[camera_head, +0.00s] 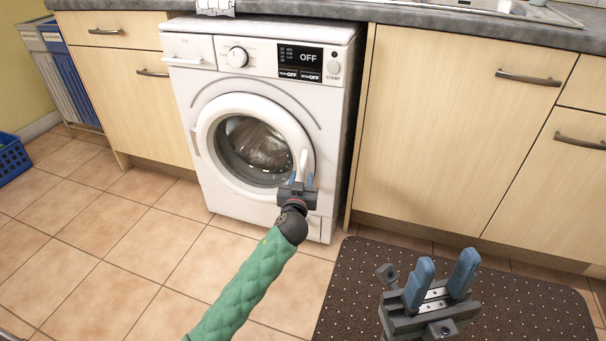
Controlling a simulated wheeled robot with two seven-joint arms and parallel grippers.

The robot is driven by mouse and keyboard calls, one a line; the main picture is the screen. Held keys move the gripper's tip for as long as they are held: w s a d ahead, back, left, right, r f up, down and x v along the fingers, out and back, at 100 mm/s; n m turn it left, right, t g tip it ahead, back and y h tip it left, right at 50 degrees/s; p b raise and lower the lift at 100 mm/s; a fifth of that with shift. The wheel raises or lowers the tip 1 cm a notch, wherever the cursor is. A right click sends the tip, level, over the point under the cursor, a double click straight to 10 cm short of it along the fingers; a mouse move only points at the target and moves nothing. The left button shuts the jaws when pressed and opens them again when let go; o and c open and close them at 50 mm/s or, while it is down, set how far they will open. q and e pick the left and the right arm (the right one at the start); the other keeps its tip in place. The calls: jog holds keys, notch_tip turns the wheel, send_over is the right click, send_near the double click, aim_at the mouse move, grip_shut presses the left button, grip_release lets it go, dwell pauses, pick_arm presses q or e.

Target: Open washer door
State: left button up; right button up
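The white washer (190,85) stands between wooden cabinets. Its round door (206,125) looks closed, with a dark glass window (255,148) showing pale contents behind it. A white handle (303,162) stands out at the door's right edge, and a pale vertical piece (195,142) shows at its left edge. My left gripper (300,179) is just below the right-edge handle, its blue fingers apart and pointing up at the handle's lower end. Contact with the handle cannot be told. My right gripper (445,270) is open and empty above the dark mat, away from the washer.
The washer's display (308,58) reads OFF. A grey countertop (400,13) runs above. Cabinets with handles flank the washer. The dark dotted mat (350,285) lies at right. A blue basket (12,158) sits at far left. The tiled floor before the washer's left side is clear.

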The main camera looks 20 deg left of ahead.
aim_at(302, 173)
pick_arm(q)
jog(key=shift+w+a+b, duration=0.15)
jog(key=shift+w+b, duration=0.05)
jog(key=shift+w, duration=0.7)
jog(key=shift+w+a+b, duration=0.15)
jog(key=shift+w, duration=0.7)
grip_shut()
